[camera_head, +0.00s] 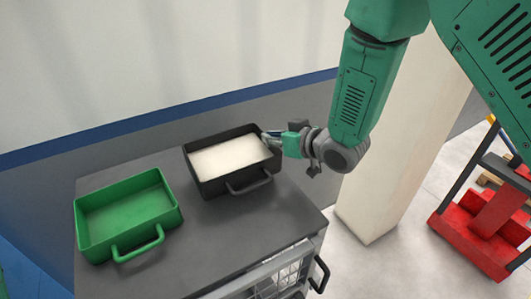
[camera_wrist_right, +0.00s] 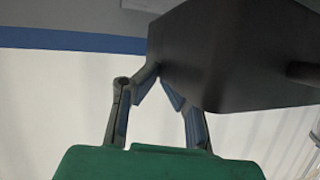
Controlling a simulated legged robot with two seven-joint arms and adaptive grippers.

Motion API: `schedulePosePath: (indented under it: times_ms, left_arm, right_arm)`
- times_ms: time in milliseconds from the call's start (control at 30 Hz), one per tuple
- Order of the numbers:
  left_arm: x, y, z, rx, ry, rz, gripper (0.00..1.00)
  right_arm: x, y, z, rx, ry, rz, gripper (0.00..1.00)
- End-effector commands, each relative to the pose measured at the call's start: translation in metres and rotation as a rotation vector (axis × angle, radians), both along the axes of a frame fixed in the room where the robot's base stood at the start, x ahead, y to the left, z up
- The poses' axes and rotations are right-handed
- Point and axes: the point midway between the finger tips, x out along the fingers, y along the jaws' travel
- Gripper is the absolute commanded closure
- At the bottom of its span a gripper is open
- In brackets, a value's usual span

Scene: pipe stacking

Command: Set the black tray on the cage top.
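The black tray (camera_head: 213,190) holds a white fill and has a loop handle on its front side. It is at the back right of the grey cage top (camera_head: 240,235); I cannot tell whether its base touches the surface. My right gripper (camera_head: 272,139) is at the tray's far right corner, with its fingers closed together on the wall there. In the right wrist view the fingertips (camera_wrist_right: 158,77) meet at the corner of the dark tray (camera_wrist_right: 230,55), which partly hides one finger. My left gripper is not in view.
A green tray (camera_head: 125,212) with a handle stands at the left of the cage top. Bare surface lies in front of the black tray. The cage's wire mesh front (camera_head: 280,275) is below. A pale pillar (camera_head: 385,170) and a red stand (camera_head: 480,235) are to the right.

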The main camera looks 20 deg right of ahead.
Motion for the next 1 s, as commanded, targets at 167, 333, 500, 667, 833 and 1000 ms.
schedulePosePath:
  times_ms: [167,333,500,667,833,1000]
  left_arm:
    - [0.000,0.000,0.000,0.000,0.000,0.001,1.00]
    - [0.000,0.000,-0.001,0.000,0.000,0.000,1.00]
    - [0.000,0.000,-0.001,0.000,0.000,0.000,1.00]
    - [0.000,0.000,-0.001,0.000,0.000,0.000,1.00]
    - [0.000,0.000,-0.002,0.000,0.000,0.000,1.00]
    - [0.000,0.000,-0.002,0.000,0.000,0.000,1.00]
  right_arm:
    - [0.000,-0.002,-0.019,0.002,0.000,-0.001,1.00]
    - [0.000,-0.004,-0.043,0.004,0.000,-0.003,1.00]
    - [0.000,-0.002,-0.046,0.003,-0.003,-0.002,1.00]
    - [0.000,-0.002,-0.046,0.002,-0.002,-0.002,1.00]
    - [0.000,-0.001,-0.048,0.001,-0.001,-0.001,0.74]
    - [0.000,-0.002,-0.048,0.002,-0.001,-0.002,0.74]
